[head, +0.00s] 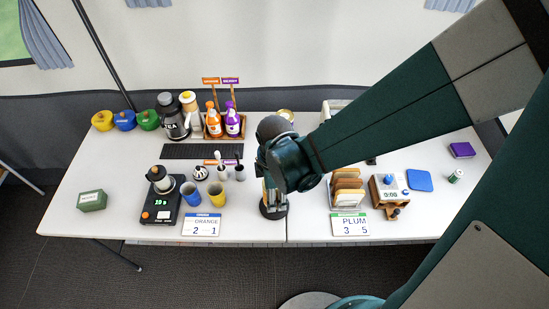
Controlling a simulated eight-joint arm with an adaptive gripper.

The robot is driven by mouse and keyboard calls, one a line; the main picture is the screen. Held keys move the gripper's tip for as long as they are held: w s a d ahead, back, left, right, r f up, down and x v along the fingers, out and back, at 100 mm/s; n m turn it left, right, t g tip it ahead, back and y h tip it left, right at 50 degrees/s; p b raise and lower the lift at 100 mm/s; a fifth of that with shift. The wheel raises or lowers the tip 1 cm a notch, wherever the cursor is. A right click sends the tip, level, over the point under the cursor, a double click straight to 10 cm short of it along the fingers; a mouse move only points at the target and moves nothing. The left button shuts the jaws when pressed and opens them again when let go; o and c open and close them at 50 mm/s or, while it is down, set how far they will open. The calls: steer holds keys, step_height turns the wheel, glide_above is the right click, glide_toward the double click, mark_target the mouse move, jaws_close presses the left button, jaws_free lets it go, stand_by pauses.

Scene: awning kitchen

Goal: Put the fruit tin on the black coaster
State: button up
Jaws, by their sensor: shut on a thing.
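My gripper (271,203) points down near the front middle of the table, just left of the seam. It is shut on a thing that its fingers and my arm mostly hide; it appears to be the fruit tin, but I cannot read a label. A dark round shape, which looks like the black coaster (273,213), shows directly under the fingers at the table surface. I cannot tell whether the held thing touches it.
A yellow cup (216,196) and a blue cup (190,194) stand close left of my gripper. A toast rack (346,187) is to the right.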

steer(key=shift+f+b, duration=0.4)
steer(key=shift+f, duration=1.2)
steer(key=shift+f, duration=0.1)
steer(key=o, duration=1.2)
steer(key=shift+o, duration=0.2)
steer(key=shift+r+p, duration=1.6)
steer(key=shift+r, duration=4.55)
